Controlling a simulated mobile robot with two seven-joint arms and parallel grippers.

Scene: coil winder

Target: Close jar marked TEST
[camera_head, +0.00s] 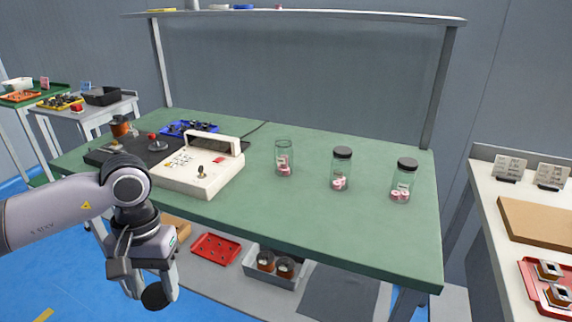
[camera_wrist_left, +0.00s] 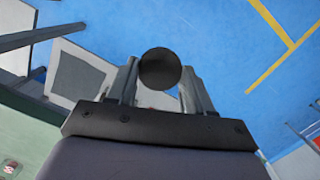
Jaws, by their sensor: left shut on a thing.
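My left gripper (camera_head: 152,288) hangs low in front of the table's front edge, at the left. It is shut on a round black lid (camera_head: 154,296). The lid also shows between the fingers in the left wrist view (camera_wrist_left: 160,69). On the green table stand three clear glass jars with small pink and white parts inside. The left jar (camera_head: 284,158) has no lid. The middle jar (camera_head: 340,171) and the right jar (camera_head: 402,181) wear black lids. Any marking on the jars is too small to read. My right gripper is in neither view.
A white winding machine (camera_head: 200,168) with a control panel stands on the table's left part, beside a blue tray (camera_head: 190,129). Below the table are a red tray (camera_head: 216,248) and a grey bin (camera_head: 274,270). The table (camera_head: 330,238) is clear in front of the jars.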

